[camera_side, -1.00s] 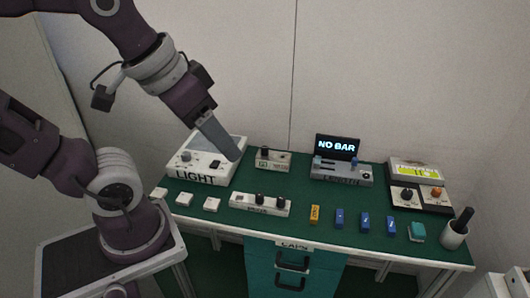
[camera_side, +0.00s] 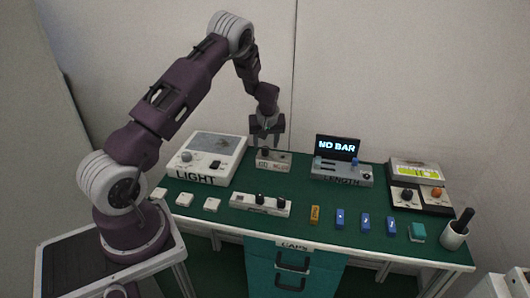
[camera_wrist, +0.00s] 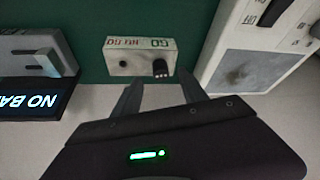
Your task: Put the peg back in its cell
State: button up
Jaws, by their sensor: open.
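A black peg (camera_wrist: 160,68) stands in the GO end of a small pale GO/NO GO block (camera_wrist: 140,45). A dark hole (camera_wrist: 123,63) shows at the other end. The block (camera_side: 281,162) is at the back of the green bench in the side view. My gripper (camera_side: 266,138) points down just above it, open and empty. In the wrist view my spread fingers (camera_wrist: 160,80) reach toward the peg's end of the block. I cannot tell whether the tips flank the peg. A long white rack (camera_side: 247,204) in front holds two black-topped pegs (camera_side: 260,200); its left part looks bare.
The LIGHT box (camera_side: 195,178) stands left of the block, and the LENGTH gauge (camera_side: 345,174) with its NO BAR screen (camera_side: 337,147) stands right. Green bench between is clear.

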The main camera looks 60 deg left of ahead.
aim_at(265, 148)
jog(key=x, duration=0.3)
jog(key=shift+a+f, duration=0.15)
jog(key=shift+f, duration=0.05)
grip_shut()
notch_tip(265, 148, up, 9)
jog(key=shift+s+r, duration=0.1)
jog(key=s+d+f+n+g, duration=0.2)
jog(key=s+d+n+g, duration=0.2)
jog(key=s+d+n, duration=0.8)
jog(key=s, duration=0.4)
jog(key=shift+s+d+f+g, duration=0.25)
jog(key=shift+d+f+g, duration=0.05)
jog(key=shift+f, duration=0.05)
